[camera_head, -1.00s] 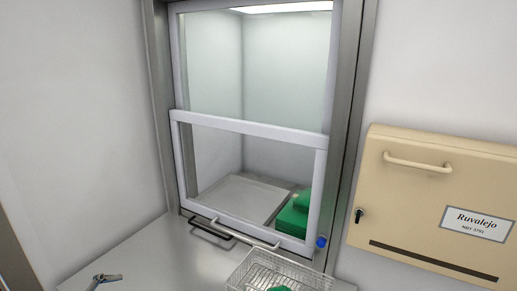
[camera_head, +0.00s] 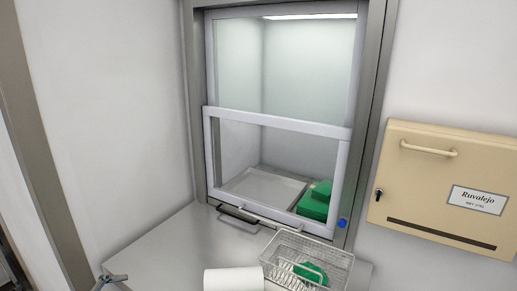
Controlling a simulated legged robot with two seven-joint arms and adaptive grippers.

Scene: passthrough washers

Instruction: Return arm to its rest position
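A small grey metal piece at the lower left edge of the counter looks like the tip of my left gripper (camera_head: 114,279). Only a little of it shows, apart from the basket and the window, and I cannot tell whether it is open or shut. A white rounded cylinder (camera_head: 233,280) rises from the bottom edge beside the basket; it may be a link of my arm, but I cannot tell. My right gripper is not in view.
A wire basket (camera_head: 284,243) with a green item (camera_head: 311,273) stands on the steel counter (camera_head: 165,245). The pass-through window (camera_head: 277,123) has its lower sash down. Green packs (camera_head: 315,204) and a tray (camera_head: 262,188) lie behind it. A beige box (camera_head: 445,188) hangs on the right wall.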

